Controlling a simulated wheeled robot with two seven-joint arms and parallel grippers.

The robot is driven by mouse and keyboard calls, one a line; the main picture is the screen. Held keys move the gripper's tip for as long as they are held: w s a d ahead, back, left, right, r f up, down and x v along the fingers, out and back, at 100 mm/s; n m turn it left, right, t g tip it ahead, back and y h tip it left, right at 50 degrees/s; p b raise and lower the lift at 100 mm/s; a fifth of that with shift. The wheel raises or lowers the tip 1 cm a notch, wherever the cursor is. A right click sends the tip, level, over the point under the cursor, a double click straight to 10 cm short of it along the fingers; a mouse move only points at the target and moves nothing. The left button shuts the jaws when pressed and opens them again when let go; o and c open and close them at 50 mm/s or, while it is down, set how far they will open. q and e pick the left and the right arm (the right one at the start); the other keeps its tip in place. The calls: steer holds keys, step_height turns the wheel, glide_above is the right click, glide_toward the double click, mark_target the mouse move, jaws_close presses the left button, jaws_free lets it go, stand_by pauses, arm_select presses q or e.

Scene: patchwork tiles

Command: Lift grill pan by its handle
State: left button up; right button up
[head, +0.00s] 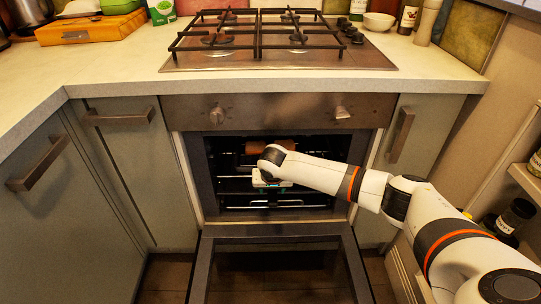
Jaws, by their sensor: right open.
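The grill pan is inside the open oven, mostly hidden in the dark and behind my right arm. A brown piece that looks like its handle (285,145) shows just above my right wrist. My right gripper (270,181) is at the oven opening, in front of and below that brown piece. It is open, and its fingers are largely hidden by the wrist, so I cannot tell whether they touch anything. My left gripper is not in view.
The oven door (280,275) hangs open below the cavity. Oven racks (315,207) run across inside. The hob (280,50) and counter are above the oven. Cabinets with handles stand on both sides, and shelves with jars (510,218) are at the right.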

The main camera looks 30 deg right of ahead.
jaws_close()
steer(key=shift+w+r, duration=0.1)
stand_by(0.4)
